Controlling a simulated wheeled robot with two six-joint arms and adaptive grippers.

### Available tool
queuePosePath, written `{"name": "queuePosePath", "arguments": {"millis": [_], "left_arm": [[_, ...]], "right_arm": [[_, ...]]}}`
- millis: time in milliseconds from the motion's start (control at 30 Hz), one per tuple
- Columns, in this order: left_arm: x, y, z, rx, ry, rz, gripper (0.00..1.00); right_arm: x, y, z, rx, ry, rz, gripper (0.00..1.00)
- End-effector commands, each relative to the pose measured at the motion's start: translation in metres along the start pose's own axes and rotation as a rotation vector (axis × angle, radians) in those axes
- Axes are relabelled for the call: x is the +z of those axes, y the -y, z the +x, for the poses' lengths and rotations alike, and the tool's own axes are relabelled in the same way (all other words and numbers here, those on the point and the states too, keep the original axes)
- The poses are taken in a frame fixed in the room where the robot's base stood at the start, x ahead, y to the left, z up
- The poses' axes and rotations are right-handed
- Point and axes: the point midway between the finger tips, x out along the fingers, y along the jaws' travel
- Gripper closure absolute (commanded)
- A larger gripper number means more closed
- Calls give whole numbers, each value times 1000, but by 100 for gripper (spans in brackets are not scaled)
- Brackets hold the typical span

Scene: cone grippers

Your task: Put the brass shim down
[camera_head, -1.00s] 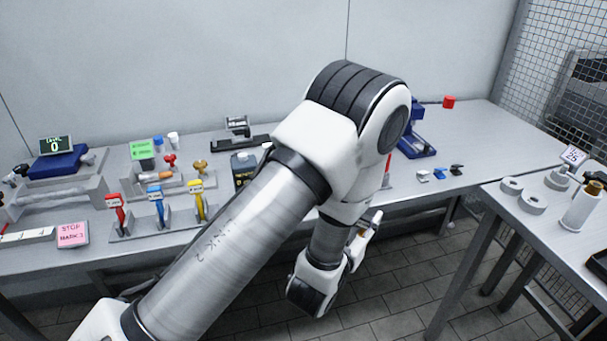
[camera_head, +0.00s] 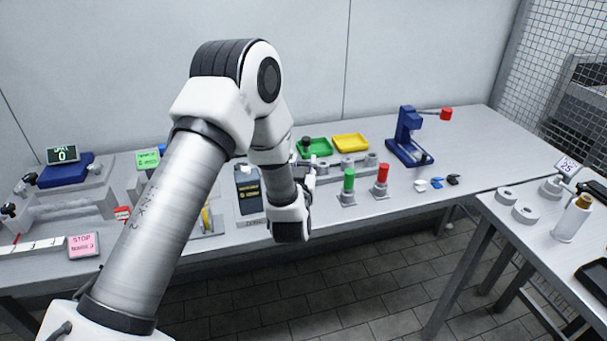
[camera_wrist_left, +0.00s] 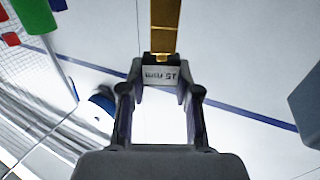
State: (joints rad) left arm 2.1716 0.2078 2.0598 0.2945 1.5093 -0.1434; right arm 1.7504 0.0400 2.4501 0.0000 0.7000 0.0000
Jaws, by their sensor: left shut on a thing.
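The brass shim (camera_wrist_left: 165,28) is a long gold strip in the left wrist view. It extends from the fingertips of my left gripper (camera_wrist_left: 161,80) to the top edge of the picture. A pale label reading "15 mm" sits at its near end, between the fingers. My left gripper is shut on this end. In the head view my left gripper (camera_head: 307,172) is over the long bench, near its middle; the shim cannot be made out clearly there. My right gripper is not in view.
The bench (camera_head: 480,151) holds a green tray (camera_head: 314,147), a yellow tray (camera_head: 351,143), a green cylinder (camera_head: 349,180), a red cylinder (camera_head: 382,174) and a blue press (camera_head: 409,140). The bench's right end has free room.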

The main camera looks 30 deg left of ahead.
Motion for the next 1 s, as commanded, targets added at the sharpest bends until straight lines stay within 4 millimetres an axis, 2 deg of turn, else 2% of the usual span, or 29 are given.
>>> {"name": "queuePosePath", "arguments": {"millis": [100, 167, 500, 533, 600, 933, 1000], "left_arm": [[28, 0, 0, 1, 2, 2, 100], [36, 0, 0, 1, 1, 2, 100], [37, 0, 0, 0, 1, 0, 100], [36, 0, 0, 0, 1, 0, 61], [36, 0, 0, 0, 1, 0, 43], [30, 0, 0, 0, 1, 0, 43], [35, -1, -8, 1, 4, 1, 43]], "right_arm": [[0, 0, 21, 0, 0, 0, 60], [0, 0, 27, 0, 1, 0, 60], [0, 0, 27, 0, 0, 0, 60], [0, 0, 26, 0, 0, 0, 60], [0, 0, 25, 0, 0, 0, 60], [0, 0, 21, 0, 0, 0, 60], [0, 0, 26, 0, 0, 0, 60]]}}
